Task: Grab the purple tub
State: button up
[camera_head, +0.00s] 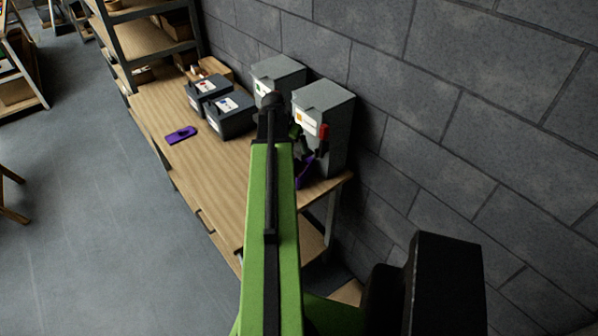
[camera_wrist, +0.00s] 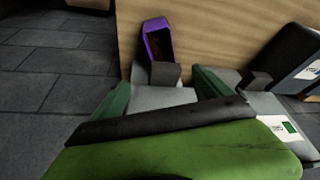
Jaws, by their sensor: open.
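A purple tub (camera_wrist: 158,40) with a dark inside shows at the top of the wrist view, against the wooden table. In the head view a purple piece (camera_head: 305,172) shows beside my arm near the table's near end, partly hidden; I cannot tell if it is the same tub. A flat-looking purple item (camera_head: 181,134) lies by the table's left edge. My gripper (camera_wrist: 162,78) is open, its green fingers apart and below the tub in the wrist picture, with nothing visibly held. In the head view its end is mostly hidden behind my arm.
Two grey bins (camera_head: 328,104) (camera_head: 277,72) stand against the block wall, close to my arm. Two dark bins (camera_head: 232,118) (camera_head: 207,88) stand left of them. A small red thing (camera_head: 324,131) shows before the nearer grey bin. The table's front left (camera_head: 190,165) is clear.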

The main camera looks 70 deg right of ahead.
jog(key=b+x, duration=1.6)
jog(key=x, duration=0.1)
jog(key=shift+w+a+f, duration=0.1)
jog(key=shift+w+f, duration=0.15)
jog(key=shift+f, duration=0.05)
jog(key=shift+f, duration=0.2)
jog(key=shift+r, duration=0.1)
grip_shut()
